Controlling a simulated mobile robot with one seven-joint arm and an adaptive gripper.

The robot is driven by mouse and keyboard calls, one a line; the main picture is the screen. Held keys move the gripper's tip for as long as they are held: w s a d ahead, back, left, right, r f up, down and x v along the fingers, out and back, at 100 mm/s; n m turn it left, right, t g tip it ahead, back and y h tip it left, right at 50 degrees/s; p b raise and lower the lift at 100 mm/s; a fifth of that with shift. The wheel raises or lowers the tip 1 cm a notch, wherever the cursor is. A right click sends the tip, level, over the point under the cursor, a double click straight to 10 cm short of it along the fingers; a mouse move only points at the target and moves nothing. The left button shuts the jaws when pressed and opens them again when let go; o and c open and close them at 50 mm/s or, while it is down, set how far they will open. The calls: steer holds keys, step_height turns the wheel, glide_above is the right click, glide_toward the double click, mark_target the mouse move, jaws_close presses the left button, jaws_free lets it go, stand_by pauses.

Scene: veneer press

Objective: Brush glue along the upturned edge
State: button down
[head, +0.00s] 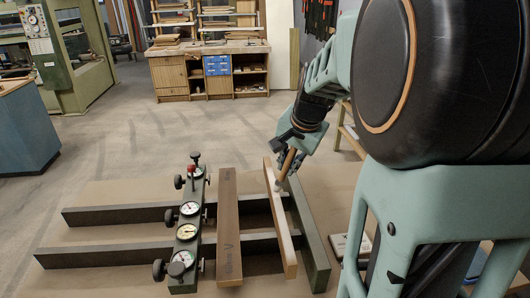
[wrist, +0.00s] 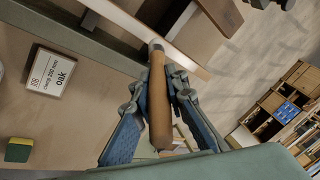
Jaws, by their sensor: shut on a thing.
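A narrow pale board (head: 283,222) stands on edge across two dark bars, its long thin edge facing up. My gripper (head: 290,150) is above the far end of this board. It is shut on a brush with a wooden handle (head: 287,164). The handle (wrist: 159,100) lies between the fingers (wrist: 160,105) in the wrist view. The brush's pale end (wrist: 157,47) is at the board's edge (wrist: 186,59); I cannot tell whether it touches. Whether glue lies on the edge is unclear. A wider brown board (head: 228,225) stands left of the pale one.
A green bar with dial gauges (head: 187,232) stands at the left, a dark green rail (head: 309,238) at the right. A small card marked oak (wrist: 52,72) and a green and yellow sponge (wrist: 18,149) lie on the bench. A cabinet (head: 208,75) stands far behind open floor.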

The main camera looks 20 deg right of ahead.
steer(key=shift+f+b, duration=0.65)
steer(key=shift+f, duration=0.2)
steer(key=shift+w, duration=0.15)
